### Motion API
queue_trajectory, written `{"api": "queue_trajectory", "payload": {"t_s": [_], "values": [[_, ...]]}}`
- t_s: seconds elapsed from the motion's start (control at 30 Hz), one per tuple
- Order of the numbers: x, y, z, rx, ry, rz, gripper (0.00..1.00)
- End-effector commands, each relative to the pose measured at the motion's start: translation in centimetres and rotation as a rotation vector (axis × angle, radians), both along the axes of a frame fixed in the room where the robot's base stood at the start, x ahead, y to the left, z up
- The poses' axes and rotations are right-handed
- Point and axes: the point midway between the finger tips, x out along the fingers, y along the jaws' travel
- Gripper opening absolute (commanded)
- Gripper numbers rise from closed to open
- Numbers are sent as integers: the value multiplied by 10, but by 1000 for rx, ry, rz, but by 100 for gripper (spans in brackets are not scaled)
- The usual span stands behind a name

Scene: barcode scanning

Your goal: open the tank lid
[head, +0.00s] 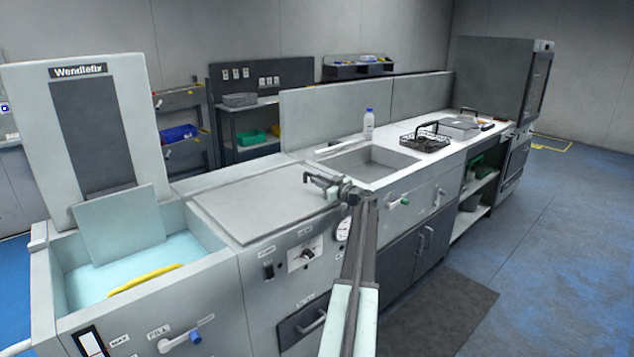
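A flat grey lid (262,205) lies closed on the counter section in the middle left, above a front panel with a switch and a dial. To its left an open tank (215,258) holds pale blue liquid, with a grey panel (118,224) standing tilted in it. Which of the two the task means by the tank is not marked. My gripper (318,186) is above the right end of the flat lid, near the sink. Its fingers look apart and empty. Whether it touches the lid cannot be told.
A sink (370,162) is to the right of the lid, with a white bottle (368,124) behind it. A black wire basket (425,141) stands on the white counter. A yellow item (146,279) lies in the left tank. The floor at right is clear.

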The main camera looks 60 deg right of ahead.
Motion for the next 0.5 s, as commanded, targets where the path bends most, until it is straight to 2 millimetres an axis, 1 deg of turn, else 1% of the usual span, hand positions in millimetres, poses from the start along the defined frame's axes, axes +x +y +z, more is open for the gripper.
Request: {"api": "queue_trajectory", "payload": {"t_s": [0.03,0.07,0.37,0.5], "values": [[-5,-7,2,0,-3,-16,30],[-5,-7,2,0,-3,-16,38],[-3,-4,1,0,-2,-11,38],[-12,-1,1,0,-3,-12,38]]}}
